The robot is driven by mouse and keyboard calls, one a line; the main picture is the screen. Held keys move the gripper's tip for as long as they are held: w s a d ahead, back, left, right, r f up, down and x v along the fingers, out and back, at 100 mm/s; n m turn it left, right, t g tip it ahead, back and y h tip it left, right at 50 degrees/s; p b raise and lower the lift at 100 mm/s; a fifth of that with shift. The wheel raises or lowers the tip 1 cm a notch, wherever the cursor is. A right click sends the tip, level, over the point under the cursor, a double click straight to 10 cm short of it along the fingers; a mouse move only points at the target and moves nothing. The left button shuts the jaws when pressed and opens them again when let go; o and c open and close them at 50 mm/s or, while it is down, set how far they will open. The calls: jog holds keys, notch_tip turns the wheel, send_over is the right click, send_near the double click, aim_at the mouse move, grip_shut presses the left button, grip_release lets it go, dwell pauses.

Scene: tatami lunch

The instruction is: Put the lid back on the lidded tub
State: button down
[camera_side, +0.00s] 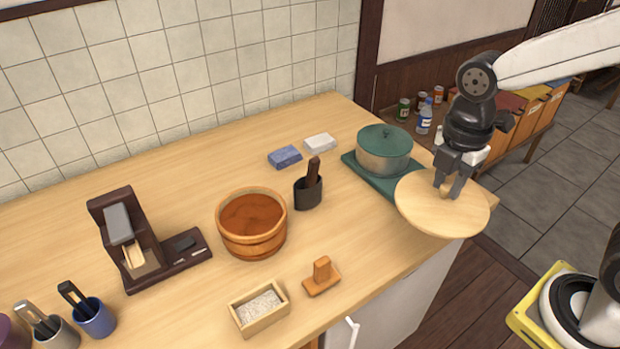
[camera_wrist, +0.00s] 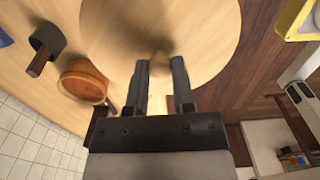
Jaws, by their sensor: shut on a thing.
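A round pale wooden lid (camera_side: 425,212) hangs from my gripper (camera_side: 450,190) at the right corner of the counter. My gripper is shut on the knob in the lid's middle. The lid also fills the top of the wrist view (camera_wrist: 200,30), with the fingers (camera_wrist: 160,80) on either side of its knob. The lidded tub (camera_side: 252,232) is a round wooden tub, standing open on the counter left of the lid, with a reddish-brown inside. The lid is well apart from the tub. The tub shows blurred in the wrist view (camera_wrist: 84,82).
A green-lidded pot (camera_side: 384,155) on a green mat stands just behind the lid. A dark holder (camera_side: 308,194) with a wooden handle stands right of the tub. A wooden stamp-like block (camera_side: 322,280) and a small box (camera_side: 260,305) lie in front. A dark brown device (camera_side: 140,240) stands left.

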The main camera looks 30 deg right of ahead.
jog(key=w+a+r+n, duration=0.1)
jog(key=w+a+n, duration=0.2)
jog(key=w+a, duration=0.6)
jog(key=w+a+r+n, duration=0.25)
jog(key=w+a, duration=0.35)
jog(key=w, duration=0.8)
jog(key=w+a+f+n, duration=0.3)
jog(key=w+a+f, duration=0.2)
jog(key=a+f, duration=0.3)
jog(key=shift+f, duration=0.55)
jog(key=shift+f, duration=0.15)
notch_tip(320, 180, down, 6)
jog(key=shift+f, duration=0.2)
dwell(2.2)
